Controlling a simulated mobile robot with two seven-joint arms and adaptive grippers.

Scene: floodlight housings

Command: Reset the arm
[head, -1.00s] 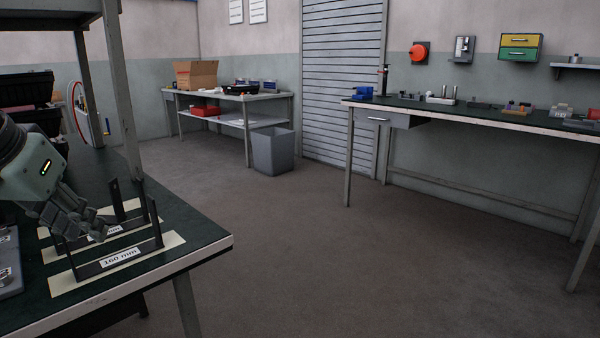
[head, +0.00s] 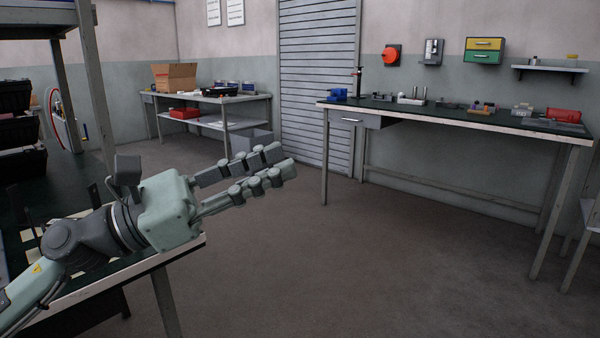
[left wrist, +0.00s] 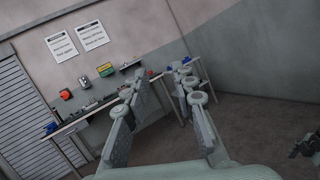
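My left gripper (head: 283,160) is stretched out over the floor, past the corner of the near workbench (head: 120,267), with its fingers pointing right. It also shows in the left wrist view (left wrist: 160,76), where its two fingers stand apart with a clear gap and nothing between them. It is open and empty. My left forearm comes in from the lower left and hides part of the near bench.
A long workbench (head: 455,122) with small parts stands along the right wall. A back table (head: 240,98) carries a cardboard box (head: 175,76). A grey bin (head: 252,138) stands partly behind my fingers. The middle floor is clear.

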